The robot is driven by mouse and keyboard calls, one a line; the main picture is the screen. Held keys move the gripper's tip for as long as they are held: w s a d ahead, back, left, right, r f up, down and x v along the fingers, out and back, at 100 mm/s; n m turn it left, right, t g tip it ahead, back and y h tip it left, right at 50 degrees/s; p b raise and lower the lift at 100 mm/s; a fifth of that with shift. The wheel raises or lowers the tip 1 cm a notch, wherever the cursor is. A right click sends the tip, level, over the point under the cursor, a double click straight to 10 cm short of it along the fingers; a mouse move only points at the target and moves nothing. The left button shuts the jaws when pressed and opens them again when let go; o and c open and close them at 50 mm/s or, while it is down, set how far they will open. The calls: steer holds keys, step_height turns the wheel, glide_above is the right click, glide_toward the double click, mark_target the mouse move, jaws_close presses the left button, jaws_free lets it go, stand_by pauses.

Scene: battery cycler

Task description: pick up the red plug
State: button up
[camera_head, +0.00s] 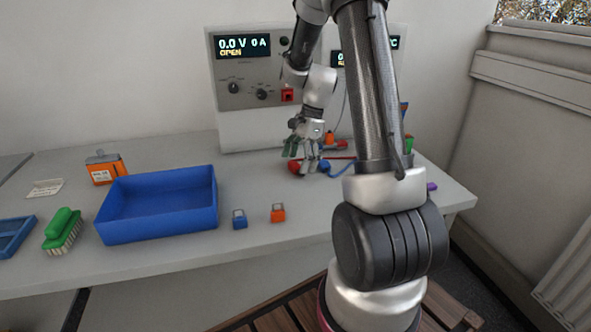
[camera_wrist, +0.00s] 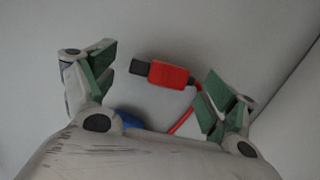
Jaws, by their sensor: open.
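The red plug (camera_wrist: 171,75) lies on the bench between my gripper's open fingers in the wrist view, with its dark tip to the left and a red cable running off its right end. My gripper (camera_wrist: 158,90) has green pads, and neither pad touches the plug. In the head view my gripper (camera_head: 304,160) points down over the bench in front of the cycler. A red piece, likely the plug (camera_head: 294,168), shows by the fingertips there, partly hidden by them.
A blue plug (camera_wrist: 128,120) is partly hidden below the red one. The cycler (camera_head: 232,110) stands behind my gripper. A blue tray (camera_head: 160,203), a green brush (camera_head: 63,228), a blue padlock (camera_head: 239,221) and an orange padlock (camera_head: 278,213) are to the left and front.

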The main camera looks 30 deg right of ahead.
steer(key=shift+a+f, duration=0.15)
steer(key=shift+f, duration=0.25)
steer(key=c, duration=1.1)
